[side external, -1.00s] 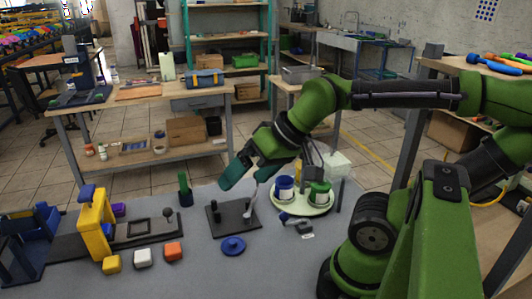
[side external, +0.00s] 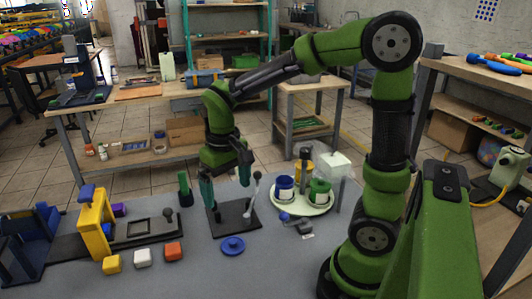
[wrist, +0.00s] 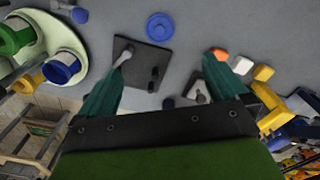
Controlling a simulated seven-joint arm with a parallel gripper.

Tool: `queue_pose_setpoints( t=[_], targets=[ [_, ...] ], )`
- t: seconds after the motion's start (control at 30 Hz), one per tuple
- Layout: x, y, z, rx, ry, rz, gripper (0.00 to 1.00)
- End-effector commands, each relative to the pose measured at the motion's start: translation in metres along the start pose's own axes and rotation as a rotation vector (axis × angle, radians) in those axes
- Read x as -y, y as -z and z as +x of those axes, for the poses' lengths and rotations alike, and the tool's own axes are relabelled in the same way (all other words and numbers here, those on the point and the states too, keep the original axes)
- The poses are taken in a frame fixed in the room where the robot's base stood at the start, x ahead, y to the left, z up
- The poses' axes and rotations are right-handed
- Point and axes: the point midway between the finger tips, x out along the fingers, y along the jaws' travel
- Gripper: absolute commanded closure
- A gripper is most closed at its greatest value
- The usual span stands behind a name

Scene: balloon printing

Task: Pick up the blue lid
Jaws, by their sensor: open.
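The blue lid (side external: 233,246) is a round disc with a small knob on top, lying flat on the grey table in front of a black plate (side external: 243,224). It also shows near the top of the wrist view (wrist: 160,27). My gripper (side external: 226,186) points down over the black plate, behind the lid and higher than it. In the wrist view my gripper (wrist: 165,62) has its green fingers spread wide with nothing between them, and the lid lies ahead of the fingertips.
The black plate carries a dark post and a grey lever (side external: 252,197). A pale green round tray (side external: 303,211) with blue and green cups stands to the right. White (side external: 142,258), orange (side external: 174,251) and yellow blocks lie to the left, by a yellow frame (side external: 92,229). Table around the lid is clear.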

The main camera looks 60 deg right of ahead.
Motion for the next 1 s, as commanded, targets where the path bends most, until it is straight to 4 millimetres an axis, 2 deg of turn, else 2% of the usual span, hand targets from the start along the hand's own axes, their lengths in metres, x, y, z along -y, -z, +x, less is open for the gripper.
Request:
queue_pose_setpoints(
  t=[0.4,0.53,0.77,1.0],
  targets=[
    [0.0,-0.004,0.085,0.012,0.0,0.002,0.0],
    [0.0,-0.004,0.104,0.009,0.0,0.001,0.0],
    [0.0,-0.004,0.12,0.008,0.001,0.002,0.0],
    [0.0,-0.008,0.155,0.009,0.001,0.001,0.0]
  ],
)
